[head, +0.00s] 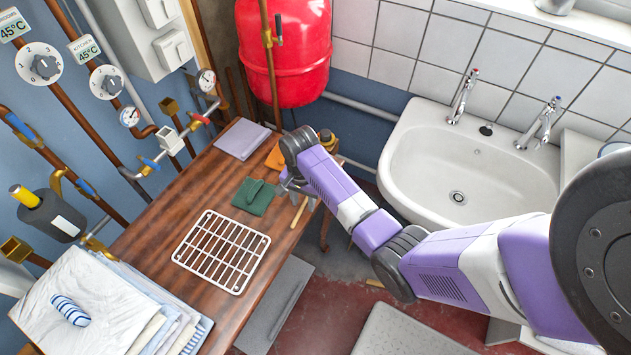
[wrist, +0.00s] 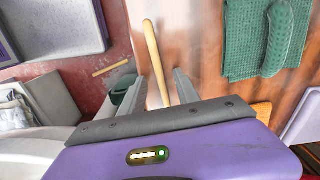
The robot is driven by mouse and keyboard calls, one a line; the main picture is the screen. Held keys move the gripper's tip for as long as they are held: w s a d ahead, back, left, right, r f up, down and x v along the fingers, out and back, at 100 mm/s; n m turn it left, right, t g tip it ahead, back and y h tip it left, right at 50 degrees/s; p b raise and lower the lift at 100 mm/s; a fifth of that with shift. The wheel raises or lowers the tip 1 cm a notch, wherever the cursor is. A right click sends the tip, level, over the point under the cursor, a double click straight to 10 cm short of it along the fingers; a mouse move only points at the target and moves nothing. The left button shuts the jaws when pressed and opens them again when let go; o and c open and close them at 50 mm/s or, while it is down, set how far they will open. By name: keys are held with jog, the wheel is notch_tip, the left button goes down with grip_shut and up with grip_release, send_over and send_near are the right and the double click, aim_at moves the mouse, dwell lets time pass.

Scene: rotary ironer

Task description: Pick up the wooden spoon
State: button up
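The wooden spoon (wrist: 153,52) shows in the wrist view as a pale rod along the edge of the brown wooden table. It runs down between the two grey fingers of my gripper (wrist: 160,76), which are apart with a gap on each side of the rod. The spoon's lower part is hidden by the gripper body. In the head view a short length of the spoon (head: 299,212) shows at the table's right edge, just below my gripper (head: 290,184). I cannot tell the height between fingers and spoon.
A green cloth item (head: 254,196) lies left of the spoon, with a white wire rack (head: 221,251) nearer. A purple cloth (head: 242,139) and an orange item (head: 275,157) lie farther back. Folded linen (head: 75,305) fills the near left. A sink (head: 470,165) is to the right.

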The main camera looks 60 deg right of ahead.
grip_shut()
dwell(0.4)
